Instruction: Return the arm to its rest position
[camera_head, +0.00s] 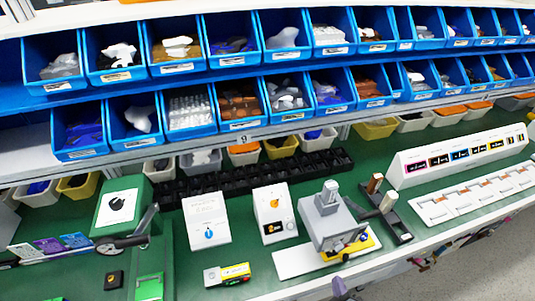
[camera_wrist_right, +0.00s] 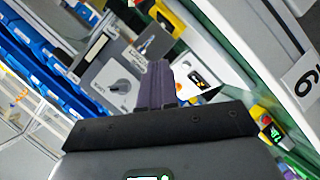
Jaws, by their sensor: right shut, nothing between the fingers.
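My right gripper (camera_head: 340,287) shows only as small purple-grey fingertips at the bottom edge of the head view. In the right wrist view its two fingers (camera_wrist_right: 157,84) are together, with nothing between them. A grey knob on a white box face (camera_wrist_right: 117,84) lies beyond and left of the fingers in that view; a gap cannot be judged. In the head view, a green box with a white plate and dark knob (camera_head: 118,206) stands at left. A white box with a blue knob (camera_head: 208,219) stands right of it. My left gripper is not seen.
A second white box (camera_head: 273,212) and a grey device on a yellow base (camera_head: 328,222) stand mid-bench. A small yellow and white block (camera_head: 228,274) lies near the front. Blue bins (camera_head: 288,97) fill the shelves behind. A white panel (camera_head: 460,155) stands at right.

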